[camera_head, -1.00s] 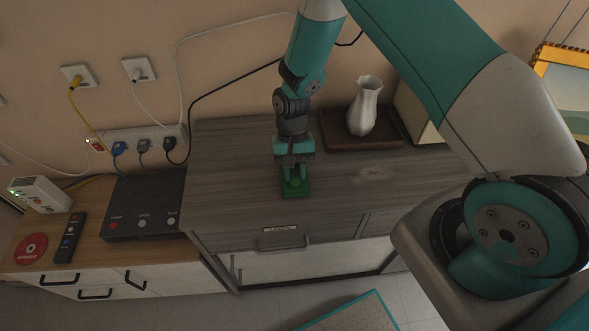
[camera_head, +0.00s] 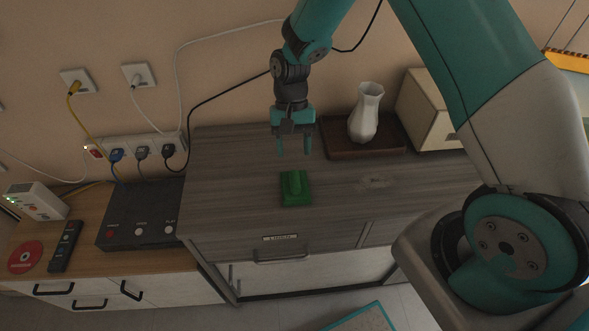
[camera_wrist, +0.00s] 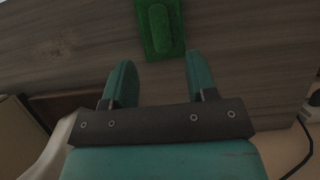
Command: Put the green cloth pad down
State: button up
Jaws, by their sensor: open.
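The green cloth pad (camera_head: 295,188) lies flat on the grey wooden top of the dresser (camera_head: 230,190), near its front edge. It has a raised strip along its middle. My gripper (camera_head: 294,153) is open and empty, above and behind the pad, apart from it. In the wrist view the green cloth pad (camera_wrist: 160,28) lies at the top, beyond the two teal fingertips of my gripper (camera_wrist: 160,72), with nothing between them.
A white vase (camera_head: 366,112) stands on a dark tray (camera_head: 350,150) at the back right. A cream box (camera_head: 425,108) is beside it. A lower cabinet at left holds a black control box (camera_head: 145,215), a remote (camera_head: 66,246) and a red disc (camera_head: 26,253). Dresser top around the pad is clear.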

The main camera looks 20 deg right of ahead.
jog(key=s+a+r+n+t, duration=0.1)
jog(key=s+a+r+n, duration=0.1)
jog(key=r, duration=0.6)
jog(key=s+a+r+n+t, duration=0.1)
jog(key=s+r+n, duration=0.15)
jog(key=r, duration=0.45)
jog(key=s+a+r+n+t+y, duration=0.1)
jog(key=s+r+n, duration=0.2)
jog(key=s, duration=0.5)
jog(key=s+a+r+n+t+y, duration=0.1)
jog(key=s+r+n, duration=0.2)
jog(key=s+r, duration=0.3)
jog(key=s, duration=0.3)
jog(key=shift+a+y, duration=0.3)
jog(key=shift+y, duration=0.1)
jog(key=shift+o, duration=0.2)
